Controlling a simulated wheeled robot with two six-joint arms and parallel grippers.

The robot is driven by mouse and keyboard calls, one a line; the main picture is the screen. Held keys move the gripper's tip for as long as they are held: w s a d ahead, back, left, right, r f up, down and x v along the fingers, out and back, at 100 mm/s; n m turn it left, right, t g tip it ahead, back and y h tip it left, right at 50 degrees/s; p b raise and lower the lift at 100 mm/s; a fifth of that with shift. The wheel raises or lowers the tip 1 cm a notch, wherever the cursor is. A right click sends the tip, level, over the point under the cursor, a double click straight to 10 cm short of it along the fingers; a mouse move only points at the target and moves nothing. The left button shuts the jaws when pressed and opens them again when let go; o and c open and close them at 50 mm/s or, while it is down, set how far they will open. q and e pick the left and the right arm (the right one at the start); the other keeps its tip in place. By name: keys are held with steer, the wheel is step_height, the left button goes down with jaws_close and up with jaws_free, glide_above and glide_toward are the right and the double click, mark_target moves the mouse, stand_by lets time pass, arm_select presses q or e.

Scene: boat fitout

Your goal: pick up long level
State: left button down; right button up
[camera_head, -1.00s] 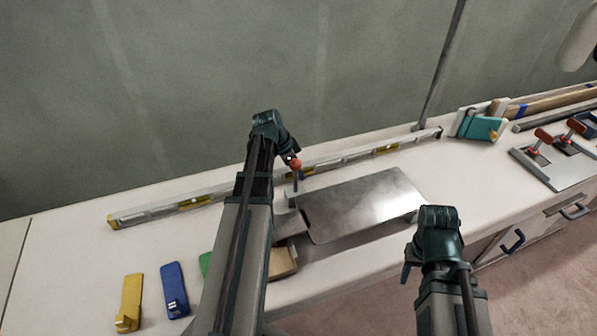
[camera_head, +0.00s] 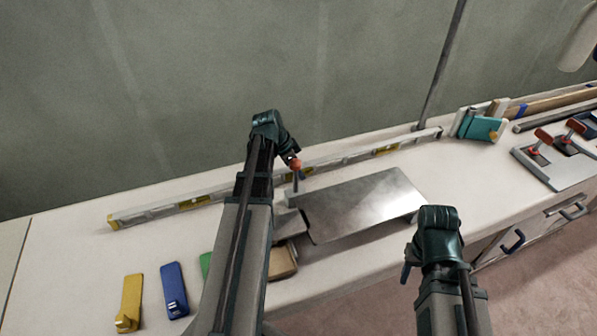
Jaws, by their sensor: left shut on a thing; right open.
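The long level (camera_head: 345,160) is a slim silver bar with yellow vial windows and a yellow left end. It lies along the back of the white bench, near the wall, slanting up to the right. My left gripper (camera_head: 297,178) is at the middle of the level, pointing down, and is shut on it. The wrist and a red part hide some of the bar there, so the exact contact is hard to see. The level still appears to rest on the bench. My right gripper (camera_head: 405,272) is open and empty, over the front edge of the bench, away from the level.
A shiny metal plate (camera_head: 365,203) lies just in front of the level. Yellow (camera_head: 130,300) and blue (camera_head: 174,288) pieces lie at the front left. Red-handled clamps (camera_head: 548,145) and a teal block (camera_head: 484,128) stand at the right. A thin pole (camera_head: 441,70) rises behind the bench.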

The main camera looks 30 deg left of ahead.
arm_select(q)
steer(key=shift+r, duration=0.1)
stand_by(0.4)
step_height(320, 180, up, 10)
steer(key=p, duration=1)
